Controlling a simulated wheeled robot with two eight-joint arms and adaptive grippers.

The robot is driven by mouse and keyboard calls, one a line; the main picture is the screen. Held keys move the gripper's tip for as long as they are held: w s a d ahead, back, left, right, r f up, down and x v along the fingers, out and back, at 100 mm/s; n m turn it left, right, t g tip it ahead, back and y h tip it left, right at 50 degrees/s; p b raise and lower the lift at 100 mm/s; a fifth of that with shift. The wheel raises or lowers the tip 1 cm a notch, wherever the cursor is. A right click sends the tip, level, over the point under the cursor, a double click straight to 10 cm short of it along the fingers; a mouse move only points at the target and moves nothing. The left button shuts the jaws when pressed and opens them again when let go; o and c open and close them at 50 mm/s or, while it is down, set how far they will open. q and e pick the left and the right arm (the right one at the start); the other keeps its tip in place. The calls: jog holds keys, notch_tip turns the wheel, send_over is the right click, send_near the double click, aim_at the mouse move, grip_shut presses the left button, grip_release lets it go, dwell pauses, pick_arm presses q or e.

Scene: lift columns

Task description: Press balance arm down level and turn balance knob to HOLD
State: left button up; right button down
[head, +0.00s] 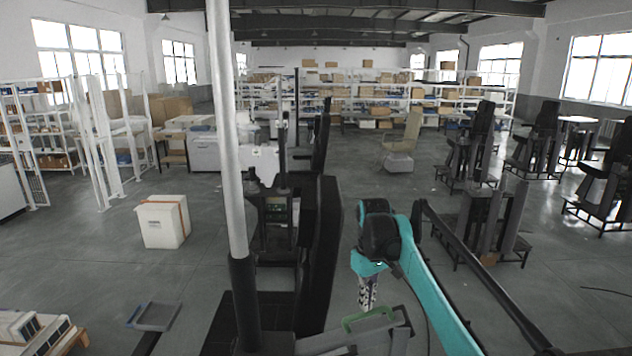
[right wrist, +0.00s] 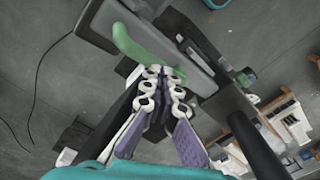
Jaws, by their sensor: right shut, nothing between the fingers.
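A grey arm-like part (head: 392,333) with a green handle (head: 368,319) lies low in the head view, right of the dark lift column; I take it for the balance arm. The green handle (right wrist: 130,45) also shows in the right wrist view. My right gripper (head: 366,304) points down just above the handle. In the right wrist view my right gripper (right wrist: 166,74) is shut and empty, its fingertips at the handle's near end; I cannot tell whether they touch. A small green-blue part (right wrist: 245,79) may be the balance knob; its setting is unreadable. My left gripper is out of view.
A tall silver pole (head: 225,130) and a dark upright panel (head: 321,255) stand left of my right arm. A white box (head: 162,222) sits on the floor at left. More dark column units (head: 493,225) stand at right. Open floor lies between.

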aim_at(378, 322)
jog(key=shift+f, duration=0.4)
jog(key=shift+d+f+b, duration=0.5)
jog(key=shift+f+b, duration=0.05)
jog(key=shift+f, duration=0.2)
jog(key=shift+d+f+b, duration=0.45)
jog(key=shift+f+b, duration=0.05)
jog(key=shift+f, duration=0.2)
jog(key=shift+d+f+b, duration=0.4)
jog(key=shift+f+b, duration=0.1)
jog(key=shift+f, duration=0.3)
jog(key=shift+d+f+b, duration=0.4)
jog(key=shift+f+b, duration=0.1)
jog(key=shift+f, duration=0.4)
jog(key=shift+d+f+b, duration=0.3)
jog(key=shift+f+b, duration=0.25)
jog(key=shift+f, duration=0.25)
jog(key=shift+d+f+b, duration=0.3)
jog(key=shift+f+b, duration=0.2)
jog(key=shift+f, duration=0.4)
